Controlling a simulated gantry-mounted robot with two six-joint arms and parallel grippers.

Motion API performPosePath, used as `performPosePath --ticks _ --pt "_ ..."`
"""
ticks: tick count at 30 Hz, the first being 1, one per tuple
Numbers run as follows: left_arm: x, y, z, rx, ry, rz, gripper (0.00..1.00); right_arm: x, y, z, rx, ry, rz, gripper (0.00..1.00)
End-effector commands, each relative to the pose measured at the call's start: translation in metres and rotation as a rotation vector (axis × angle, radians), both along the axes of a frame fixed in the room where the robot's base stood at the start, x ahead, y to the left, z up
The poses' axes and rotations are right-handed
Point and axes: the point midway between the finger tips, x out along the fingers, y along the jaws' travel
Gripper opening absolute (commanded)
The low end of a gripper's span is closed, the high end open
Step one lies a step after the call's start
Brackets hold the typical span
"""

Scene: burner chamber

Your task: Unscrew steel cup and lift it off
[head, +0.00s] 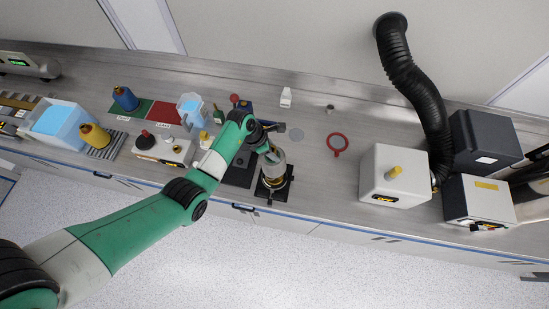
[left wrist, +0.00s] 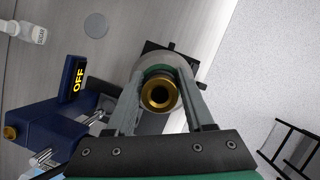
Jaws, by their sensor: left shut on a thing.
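The steel cup (head: 274,170) stands upright on a dark base plate (head: 285,189) near the front edge of the bench in the head view. My left gripper (head: 270,153) reaches down to it from above and is shut on it. In the left wrist view, the two fingers of my left gripper (left wrist: 160,85) lie on either side of the steel cup (left wrist: 168,61). A brass ring with a dark centre (left wrist: 158,94) shows between them, towards the camera. The cup's lower part is partly hidden. My right gripper is not in view.
A blue device with an OFF display (left wrist: 77,78) stands beside the gripper. A white box (head: 392,174) stands to the right. The bench between cup and box is clear.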

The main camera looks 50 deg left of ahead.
Motion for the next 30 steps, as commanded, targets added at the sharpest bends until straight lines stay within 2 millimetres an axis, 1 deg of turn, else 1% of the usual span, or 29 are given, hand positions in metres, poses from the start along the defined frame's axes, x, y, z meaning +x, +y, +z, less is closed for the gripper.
performPosePath --ticks 7,10,30 --pt "0.001 0.000 0.001 0.000 -0.002 0.000 0.00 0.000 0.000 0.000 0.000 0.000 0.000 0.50" --pt "0.001 0.000 0.006 0.001 -0.003 0.000 0.00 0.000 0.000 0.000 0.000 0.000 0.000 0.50" --pt "0.001 0.000 0.058 0.000 -0.004 0.000 0.00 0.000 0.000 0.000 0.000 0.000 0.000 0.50"
